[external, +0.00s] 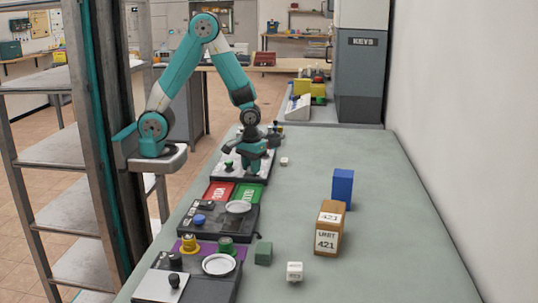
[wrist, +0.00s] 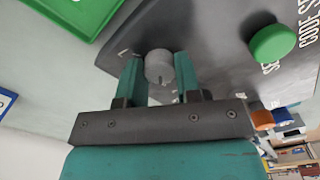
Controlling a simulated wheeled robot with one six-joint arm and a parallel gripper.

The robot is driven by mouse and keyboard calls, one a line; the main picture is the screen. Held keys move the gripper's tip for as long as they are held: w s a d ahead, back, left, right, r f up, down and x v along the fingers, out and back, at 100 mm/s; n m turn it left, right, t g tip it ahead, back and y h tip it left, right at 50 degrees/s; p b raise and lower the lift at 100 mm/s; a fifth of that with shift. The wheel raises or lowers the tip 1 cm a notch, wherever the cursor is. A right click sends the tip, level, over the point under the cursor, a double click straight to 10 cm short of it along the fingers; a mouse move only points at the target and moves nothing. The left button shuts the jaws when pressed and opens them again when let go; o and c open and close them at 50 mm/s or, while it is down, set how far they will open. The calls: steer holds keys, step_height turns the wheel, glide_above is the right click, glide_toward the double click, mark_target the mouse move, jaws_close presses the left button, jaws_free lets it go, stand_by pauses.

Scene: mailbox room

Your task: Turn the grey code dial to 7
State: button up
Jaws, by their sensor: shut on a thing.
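The grey code dial (wrist: 159,66) is a round knob on a dark sloped panel (wrist: 215,40) in the wrist view. My gripper (wrist: 159,78) has one finger on each side of the dial and is shut on it. Most digits around the dial are hidden or too blurred to read, so its setting cannot be told. In the external view my gripper (external: 254,170) reaches down at the panel's near right part, and the dial is hidden behind it.
A green knob (wrist: 273,43) is on the same panel. Green tray (external: 247,194) and red tray (external: 218,192) lie just in front. A brown box (external: 328,230), blue box (external: 342,187) and white cube (external: 295,271) stand on the counter (external: 390,235). The counter's right side is mostly clear.

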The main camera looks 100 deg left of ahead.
steer(key=m+p, duration=0.2)
steer(key=m, duration=0.3)
steer(key=shift+r, duration=0.1)
steer(key=m+p, duration=0.1)
steer(key=m, duration=0.4)
steer(key=shift+m, duration=0.4)
steer(key=m+p, duration=0.2)
steer(key=m, duration=0.3)
steer(key=shift+m, duration=0.3)
steer(key=m+p, duration=0.1)
steer(key=m, duration=0.4)
steer(key=o, duration=0.9)
step_height(320, 180, up, 17)
steer(key=shift+r+p, duration=0.15)
steer(key=shift+p, duration=0.5)
